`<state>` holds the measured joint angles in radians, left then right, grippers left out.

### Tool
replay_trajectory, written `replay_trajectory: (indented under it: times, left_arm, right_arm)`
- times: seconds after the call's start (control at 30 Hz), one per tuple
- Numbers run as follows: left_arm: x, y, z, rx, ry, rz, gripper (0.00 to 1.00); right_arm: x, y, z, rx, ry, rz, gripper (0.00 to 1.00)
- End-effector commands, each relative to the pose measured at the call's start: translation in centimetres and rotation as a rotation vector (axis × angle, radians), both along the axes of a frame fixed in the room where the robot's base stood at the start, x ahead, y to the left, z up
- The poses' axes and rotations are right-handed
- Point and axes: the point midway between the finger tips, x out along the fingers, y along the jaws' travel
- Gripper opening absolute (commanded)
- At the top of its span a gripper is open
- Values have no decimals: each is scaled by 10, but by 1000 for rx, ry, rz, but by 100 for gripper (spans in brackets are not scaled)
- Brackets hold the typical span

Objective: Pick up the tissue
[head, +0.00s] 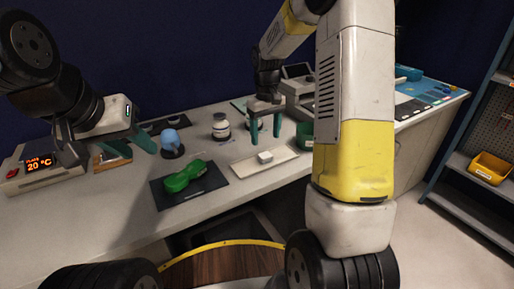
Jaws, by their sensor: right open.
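A small white item (265,157), which may be the tissue, lies on a pale flat tray (247,167) near the front of the bench. It is too small to tell its material. My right gripper (266,138) points down just above and behind this item, with its two teal fingers apart and nothing between them. I cannot tell the exact gap in height. My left gripper (128,150) hangs over the left part of the bench, with its teal fingers apart and no object seen between them.
A green object (185,176) lies on a dark mat (162,199) left of the tray. A blue round object (171,139), a white jar (221,127) and a dark green cup (305,136) stand nearby. A temperature display unit (40,168) sits at far left. My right arm hides part of the bench.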

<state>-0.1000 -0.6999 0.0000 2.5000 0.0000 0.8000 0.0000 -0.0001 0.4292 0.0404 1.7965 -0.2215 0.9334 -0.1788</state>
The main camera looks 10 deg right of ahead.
Motion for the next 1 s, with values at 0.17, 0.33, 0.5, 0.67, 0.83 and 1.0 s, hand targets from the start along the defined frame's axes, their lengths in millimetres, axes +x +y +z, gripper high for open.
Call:
replay_trajectory:
  times: [0.17,0.33,0.5,0.67,0.83,1.0]
  left_arm:
    - [0,0,0,0,0,0,36]
    - [0,0,0,0,0,0,36]
    - [0,0,0,0,0,0,36]
    - [0,0,0,0,0,0,36]
    - [0,0,0,0,0,0,36]
    - [0,0,0,0,0,0,36]
  right_arm:
    - [-3,0,-21,1,4,0,65]
    - [-7,1,-46,1,6,0,65]
    - [-7,1,-66,0,3,-1,65]
    - [-7,1,-70,1,0,-1,65]
    - [-7,1,-69,1,0,-1,58]
    - [-7,1,-69,1,0,-1,24]
